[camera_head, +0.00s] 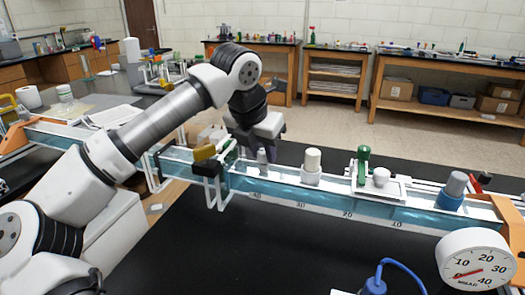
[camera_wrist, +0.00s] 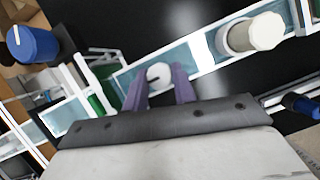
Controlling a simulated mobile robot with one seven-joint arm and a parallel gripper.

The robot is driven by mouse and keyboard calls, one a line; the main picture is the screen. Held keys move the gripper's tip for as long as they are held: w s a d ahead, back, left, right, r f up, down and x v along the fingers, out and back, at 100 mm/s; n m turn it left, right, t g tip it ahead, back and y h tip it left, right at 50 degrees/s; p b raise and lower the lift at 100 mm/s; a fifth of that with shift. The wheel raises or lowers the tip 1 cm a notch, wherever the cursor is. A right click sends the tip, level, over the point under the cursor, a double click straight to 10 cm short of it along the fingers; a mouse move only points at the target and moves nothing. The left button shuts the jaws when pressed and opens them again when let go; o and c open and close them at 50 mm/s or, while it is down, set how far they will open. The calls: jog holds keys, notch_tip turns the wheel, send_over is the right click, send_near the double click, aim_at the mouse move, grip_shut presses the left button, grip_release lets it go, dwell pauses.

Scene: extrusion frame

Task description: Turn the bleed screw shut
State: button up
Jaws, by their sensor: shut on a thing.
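The bleed screw, seen as a small pale round knob (camera_wrist: 158,74) with a dark line across its top, sits on the teal channel between my fingers. In the head view this grey knob (camera_head: 263,158) stands upright on the channel, just below my gripper (camera_head: 262,147). My gripper (camera_wrist: 160,88) has two purple fingers, one on each side of the knob, and is shut on it. The head view hides most of the finger contact. I cannot tell how far the screw is turned.
A taller white cylinder (camera_head: 312,166) stands close to the right on the channel. The black bench in front is mostly clear.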

jog(key=shift+r, duration=0.1)
dwell(0.3)
jog(key=o, duration=1)
jog(key=b+v, duration=0.1)
jog(key=v, duration=1.2)
jog(key=shift+s+a+r, duration=0.15)
jog(key=shift+a+r, duration=0.05)
jog(key=shift+r, duration=0.1)
